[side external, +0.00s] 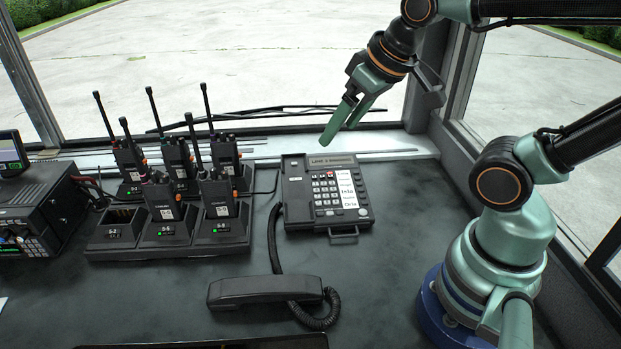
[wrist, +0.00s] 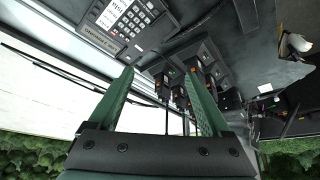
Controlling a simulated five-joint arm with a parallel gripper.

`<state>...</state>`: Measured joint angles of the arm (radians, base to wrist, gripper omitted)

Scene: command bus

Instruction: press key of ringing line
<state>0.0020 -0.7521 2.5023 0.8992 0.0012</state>
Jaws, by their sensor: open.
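The black desk phone (side external: 295,205) lies on the dark counter, with a white-key keypad (side external: 325,190) and a column of white labels (side external: 346,188) beside it. A small red spot shows near the keypad's top right. A display strip (side external: 331,160) at the phone's far edge bears lettering too small to read surely. My gripper (side external: 341,126) is open and empty, above and beyond the phone's far edge, apart from it. In the wrist view my two green fingers (wrist: 159,72) stand apart, with the phone (wrist: 150,45) at the upper left, partly cut off.
The handset (side external: 262,291) lies off the phone on the near counter, its coiled cord (side external: 325,308) beside it. Handheld radios (side external: 163,200) with tall antennas stand in chargers left of the phone. A black radio unit (side external: 28,205) is farther left. The window is behind.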

